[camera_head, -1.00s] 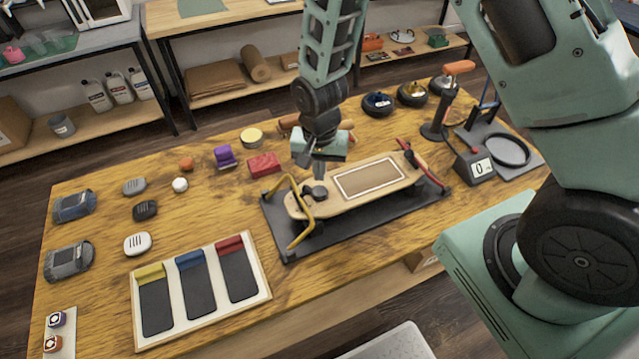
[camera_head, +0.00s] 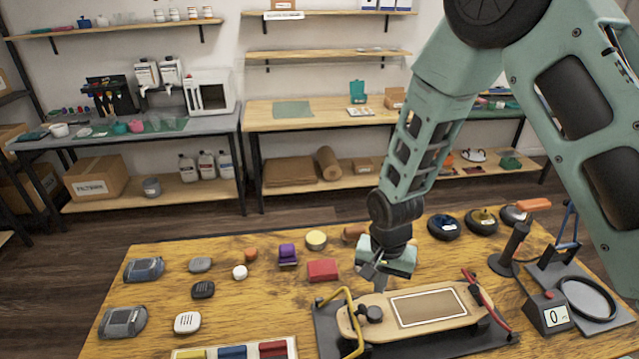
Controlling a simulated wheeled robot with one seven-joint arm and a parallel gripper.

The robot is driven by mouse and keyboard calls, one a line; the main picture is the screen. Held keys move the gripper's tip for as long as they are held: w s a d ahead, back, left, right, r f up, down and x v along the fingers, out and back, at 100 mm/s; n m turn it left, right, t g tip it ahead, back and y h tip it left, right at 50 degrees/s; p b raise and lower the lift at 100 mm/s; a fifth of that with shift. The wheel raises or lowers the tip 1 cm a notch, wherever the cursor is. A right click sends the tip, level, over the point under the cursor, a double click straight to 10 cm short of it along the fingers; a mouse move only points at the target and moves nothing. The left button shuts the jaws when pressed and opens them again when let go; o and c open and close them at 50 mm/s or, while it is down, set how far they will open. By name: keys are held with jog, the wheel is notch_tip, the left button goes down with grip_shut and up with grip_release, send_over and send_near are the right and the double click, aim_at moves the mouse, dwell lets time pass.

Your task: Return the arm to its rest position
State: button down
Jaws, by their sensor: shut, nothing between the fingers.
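My gripper (camera_head: 373,274) hangs at the end of my green arm, above the wooden workbench (camera_head: 222,243). It is shut with nothing between its fingers. Its tips point down, just above and behind the left end of a wooden board (camera_head: 425,307). The board lies in a dark holding tray (camera_head: 327,330), with a yellow bar (camera_head: 354,322) across its left end and a red bar (camera_head: 489,303) at its right end. A dark round knob (camera_head: 374,314) sits near the board's left end.
Small items, including a red block (camera_head: 323,270) and a purple piece (camera_head: 287,254), lie left of my gripper. A scale (camera_head: 552,314) and dark round spools (camera_head: 444,227) stand to the right. Shelves and side tables line the back wall, with open floor between.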

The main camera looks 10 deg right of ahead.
jog(key=s+a+r+n+y+b, duration=0.1)
jog(key=s+a+r+n, duration=0.55)
jog(key=s+r, duration=0.4)
jog(key=s+r+n+b, duration=0.1)
jog(key=s+r+n, duration=0.6)
jog(key=s, duration=0.3)
jog(key=shift+s+r, duration=0.3)
jog(key=shift+r, duration=0.3)
jog(key=shift+d, duration=0.1)
